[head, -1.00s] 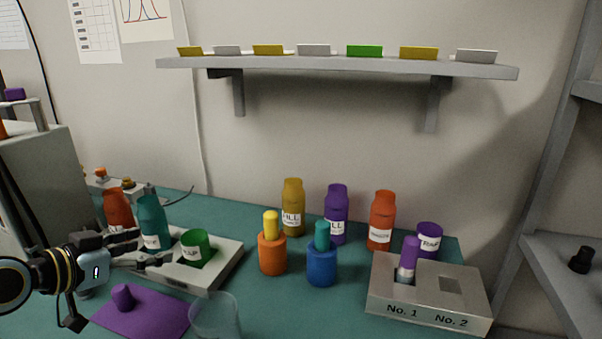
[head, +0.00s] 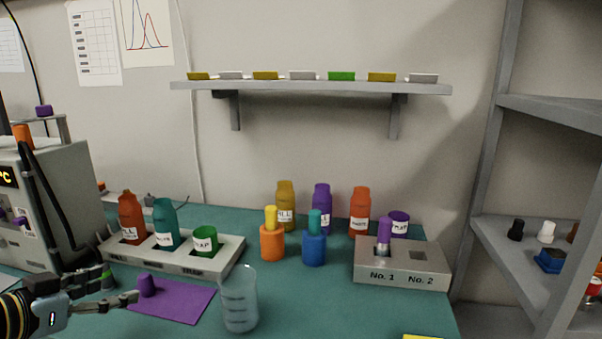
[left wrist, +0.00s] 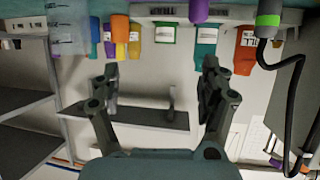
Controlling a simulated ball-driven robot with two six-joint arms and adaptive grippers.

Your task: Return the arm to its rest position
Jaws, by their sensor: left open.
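My left gripper (head: 122,287) is at the lower left in the head view, open with nothing between its fingers. Its fingers point right, in front of the grey tray (head: 215,266). The lower fingertip appears beside the purple stopper (head: 147,286) on the purple mat (head: 185,304); I cannot tell whether they touch. In the left wrist view the two dark fingers (left wrist: 160,85) stand wide apart, with wall and shelf behind the gap. My right gripper is not in view.
The tray holds an orange bottle (head: 131,219), a teal bottle (head: 165,226) and a green cup (head: 205,241). A clear beaker (head: 239,305) stands right of the mat. A grey machine (head: 60,205) stands at the left. A numbered block (head: 400,274) sits at the right.

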